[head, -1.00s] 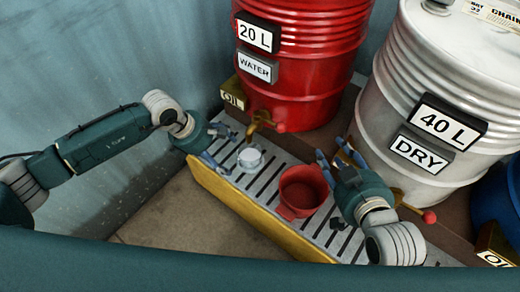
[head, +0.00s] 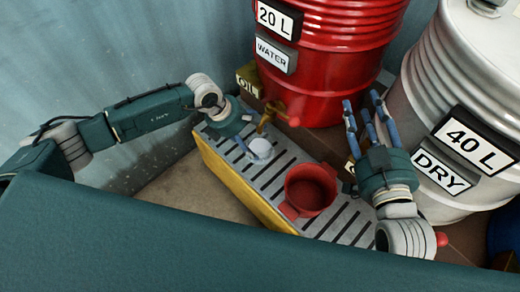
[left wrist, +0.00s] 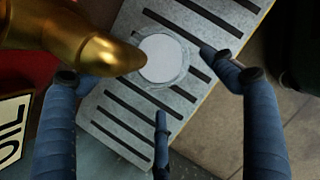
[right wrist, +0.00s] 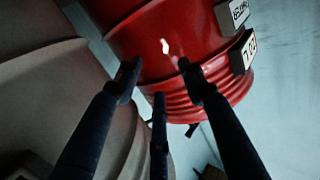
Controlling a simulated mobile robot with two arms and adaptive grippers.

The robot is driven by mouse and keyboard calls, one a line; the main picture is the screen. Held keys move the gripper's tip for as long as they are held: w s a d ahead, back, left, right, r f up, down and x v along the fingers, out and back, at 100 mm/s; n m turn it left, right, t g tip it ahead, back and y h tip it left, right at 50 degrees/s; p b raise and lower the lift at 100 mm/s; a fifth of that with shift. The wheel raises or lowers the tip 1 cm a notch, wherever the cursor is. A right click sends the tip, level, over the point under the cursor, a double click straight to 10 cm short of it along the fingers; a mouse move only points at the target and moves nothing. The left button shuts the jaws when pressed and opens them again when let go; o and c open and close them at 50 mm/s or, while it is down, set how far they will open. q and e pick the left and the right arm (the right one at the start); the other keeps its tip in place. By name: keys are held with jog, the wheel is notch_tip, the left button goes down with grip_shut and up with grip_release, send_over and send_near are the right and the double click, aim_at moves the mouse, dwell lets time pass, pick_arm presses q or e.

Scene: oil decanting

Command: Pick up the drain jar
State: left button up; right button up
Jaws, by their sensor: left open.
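The drain jar (head: 261,149), a small clear round jar with a pale top, stands upright on the slatted grate (head: 330,226) below the brass tap (head: 267,117). In the left wrist view the jar (left wrist: 163,58) shows from above, between my spread fingers. My left gripper (head: 249,136) is open and empty, just left of the jar in the head view; I cannot tell whether a finger touches it. My right gripper (head: 362,112) is open and empty, raised in front of the drums. In the right wrist view its fingers (right wrist: 160,85) are spread.
A red can (head: 311,188) stands on the grate right of the jar. The red drum (head: 325,70) labelled 20 L WATER and the white drum (head: 430,85) labelled 40 L DRY stand behind. The brass tap (left wrist: 90,40) overhangs close to the jar.

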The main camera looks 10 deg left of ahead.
aim_at(258, 145)
pick_arm(q)
jog(key=b+x, duration=0.1)
jog(key=x, duration=0.1)
jog(key=b+x, duration=0.1)
jog(key=x, duration=0.2)
jog(key=shift+w+d+r, duration=0.1)
jog(key=shift+w+d, duration=0.05)
jog(key=shift+d, duration=0.2)
pick_arm(e)
notch_tip(258, 145, up, 11)
jog(key=s+a+t+y, duration=0.1)
jog(key=t+y, duration=0.1)
jog(key=t, duration=0.3)
jog(key=shift+s+r+t, duration=0.2)
jog(key=shift+s+t, duration=0.1)
jog(key=shift+s, duration=0.1)
pick_arm(q)
jog(key=shift+c, duration=0.6)
jog(key=c, duration=1.2)
jog(key=shift+c, duration=0.2)
pick_arm(e)
jog(key=shift+w+f, duration=0.1)
jog(key=shift+f, duration=0.1)
